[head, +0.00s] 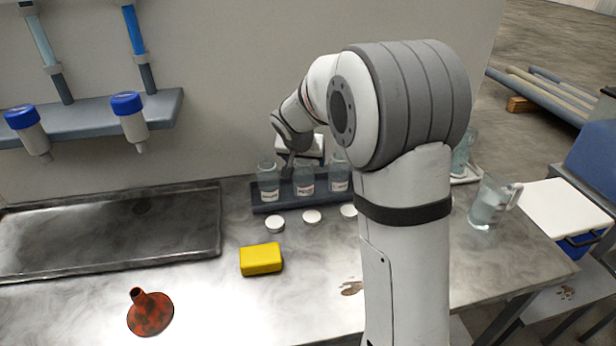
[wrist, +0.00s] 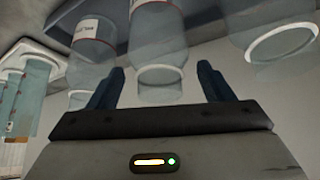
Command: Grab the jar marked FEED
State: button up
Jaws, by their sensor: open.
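Three clear glass jars with small white labels stand in a dark rack (head: 262,208): a left jar (head: 268,181), a middle jar (head: 304,178) and a right jar (head: 338,174), partly behind my arm. The labels are too small or blurred to read, so I cannot tell which says FEED. My gripper (wrist: 161,70) is open. In the wrist view one jar's open mouth (wrist: 160,77) shows between the fingers, with no clear contact; a labelled jar (wrist: 95,40) and another jar (wrist: 278,40) flank it. In the head view my gripper is mostly hidden around the jars.
Three white lids (head: 274,224) lie before the rack. A yellow block (head: 261,259) and a rusty red funnel (head: 150,314) are nearer. A metal tray (head: 110,240) is left; a glass pitcher (head: 489,203) is right. A shelf with blue-capped bottles (head: 133,122) hangs on the wall.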

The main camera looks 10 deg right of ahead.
jog(key=shift+w+d+f, duration=0.1)
jog(key=shift+f, duration=0.15)
jog(key=shift+c, duration=0.2)
jog(key=c, duration=1.2)
